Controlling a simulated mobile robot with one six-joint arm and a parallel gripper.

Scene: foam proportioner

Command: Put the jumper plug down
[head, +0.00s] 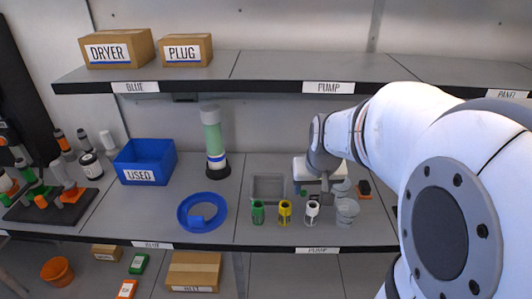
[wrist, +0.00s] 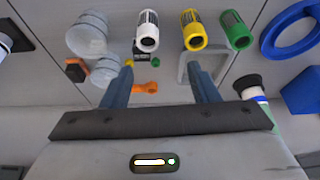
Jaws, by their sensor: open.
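My gripper (head: 312,189) is over the right part of the bench, and its fingers are apart. In the wrist view, my gripper (wrist: 160,74) shows two blue fingers with an open gap. A small orange piece (wrist: 146,88) and a small dark piece with green (wrist: 148,60) show in that gap, apart from both fingers. I cannot tell which thing is the jumper plug. White (wrist: 147,31), yellow (wrist: 194,30) and green (wrist: 238,30) cylinders stand just beyond the fingertips. My arm and gripper hide part of the bench in the head view.
A grey tray (head: 254,190) lies left of my gripper, with a blue ring (head: 180,213) farther left. Grey cups (head: 347,213) and a black-and-orange block (head: 364,189) are to the right. A blue USED bin (head: 145,158) stands left. The upper shelf (head: 270,66) overhangs the bench.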

